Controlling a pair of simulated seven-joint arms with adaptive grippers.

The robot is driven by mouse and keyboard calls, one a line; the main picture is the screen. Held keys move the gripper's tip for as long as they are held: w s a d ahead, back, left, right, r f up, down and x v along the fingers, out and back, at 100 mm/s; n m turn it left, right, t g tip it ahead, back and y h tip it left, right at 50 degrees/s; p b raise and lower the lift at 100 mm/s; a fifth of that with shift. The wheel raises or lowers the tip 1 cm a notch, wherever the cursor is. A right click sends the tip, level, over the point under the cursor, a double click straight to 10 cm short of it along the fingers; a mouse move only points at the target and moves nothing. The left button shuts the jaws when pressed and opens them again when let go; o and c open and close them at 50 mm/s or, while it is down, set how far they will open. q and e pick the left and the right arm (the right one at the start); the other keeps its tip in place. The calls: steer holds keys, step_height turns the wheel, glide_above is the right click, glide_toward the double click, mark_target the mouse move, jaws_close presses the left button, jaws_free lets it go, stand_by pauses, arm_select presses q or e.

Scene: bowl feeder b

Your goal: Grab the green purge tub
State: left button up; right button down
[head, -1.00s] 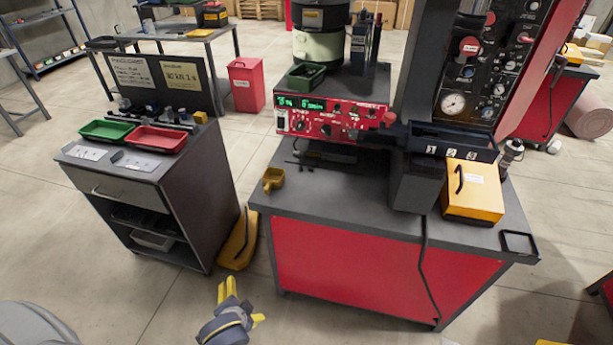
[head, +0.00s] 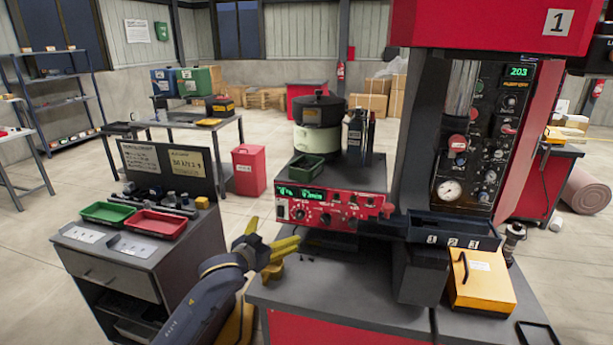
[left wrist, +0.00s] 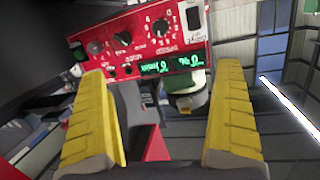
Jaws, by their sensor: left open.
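A small green tub (head: 306,167) sits on top of the red control box (head: 330,207), in front of the feeder bowl (head: 318,110). A shallow green tray (head: 108,213) lies on the cabinet at the left. My left gripper (head: 284,257) is open and empty, in front of and below the control box, apart from both green containers. In the left wrist view its two yellow fingers (left wrist: 162,125) stand wide apart with the upside-down control box (left wrist: 140,45) beyond them. My right gripper is not in view.
A red tray (head: 157,223) lies beside the green tray on the cabinet. Dark bottles (head: 360,133) stand right of the tub. A dark numbered chute (head: 450,228) and a yellow box (head: 482,280) are at the right of the bench. A red bin (head: 248,170) stands on the floor behind.

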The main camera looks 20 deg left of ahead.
arm_select(q)
steer(key=n+t+h, duration=0.1)
steer(key=t, duration=0.1)
glide_toward(297, 171)
steer(key=w, duration=0.3)
steer(key=w+d, duration=0.1)
steer(key=w, duration=0.3)
steer(key=shift+d, duration=0.2)
steer(key=shift+w+d+r, duration=0.1)
steer(key=shift+w+d, duration=0.2)
steer(key=shift+w, duration=0.7)
steer(key=shift+w+d, duration=0.25)
steer(key=shift+w, duration=0.8)
steer(key=shift+w+d, duration=0.3)
steer(key=shift+w, duration=0.7)
steer(key=c, duration=1.5)
steer(key=shift+o, duration=0.2)
